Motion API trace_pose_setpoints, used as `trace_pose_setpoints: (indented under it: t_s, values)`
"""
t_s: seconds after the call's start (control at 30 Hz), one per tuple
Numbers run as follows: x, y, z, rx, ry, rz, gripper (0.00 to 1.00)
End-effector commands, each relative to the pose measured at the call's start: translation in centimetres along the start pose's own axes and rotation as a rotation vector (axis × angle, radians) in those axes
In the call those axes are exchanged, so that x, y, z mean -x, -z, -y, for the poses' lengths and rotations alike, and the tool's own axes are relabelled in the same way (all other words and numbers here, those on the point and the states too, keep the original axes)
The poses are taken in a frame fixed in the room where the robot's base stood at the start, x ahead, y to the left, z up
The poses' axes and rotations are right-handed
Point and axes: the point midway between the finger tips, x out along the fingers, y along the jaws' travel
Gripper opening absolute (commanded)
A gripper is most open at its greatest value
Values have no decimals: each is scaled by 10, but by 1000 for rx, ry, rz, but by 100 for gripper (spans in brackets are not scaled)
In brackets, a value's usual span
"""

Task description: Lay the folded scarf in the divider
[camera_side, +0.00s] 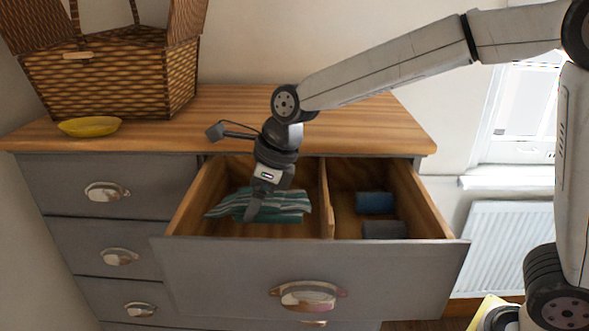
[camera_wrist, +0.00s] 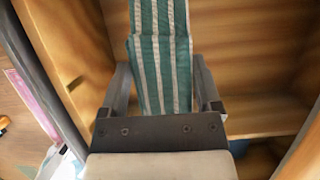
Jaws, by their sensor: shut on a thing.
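The folded scarf (camera_side: 287,204), teal with white stripes, is inside the left compartment of the open drawer (camera_side: 310,260). My gripper (camera_side: 254,210) points down into that compartment and is shut on the scarf. In the wrist view the scarf (camera_wrist: 160,62) runs between the two fingers of my gripper (camera_wrist: 164,92). I cannot tell whether the scarf touches the drawer floor. A wooden divider wall (camera_side: 325,200) separates the left compartment from the right one.
The right compartment holds a blue roll (camera_side: 375,202) and a dark grey roll (camera_side: 384,230). On the dresser top (camera_side: 225,125) stand an open wicker basket (camera_side: 110,80) and a yellow dish (camera_side: 90,126) at the left. The right part of the top is clear.

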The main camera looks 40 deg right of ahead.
Motion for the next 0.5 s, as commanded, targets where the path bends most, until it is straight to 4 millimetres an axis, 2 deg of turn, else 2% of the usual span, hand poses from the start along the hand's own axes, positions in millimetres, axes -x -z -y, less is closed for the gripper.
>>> trace_pose_setpoints:
  t_s: [0.5]
  values:
    - [-41,17,0,-2,-1,-2,23]
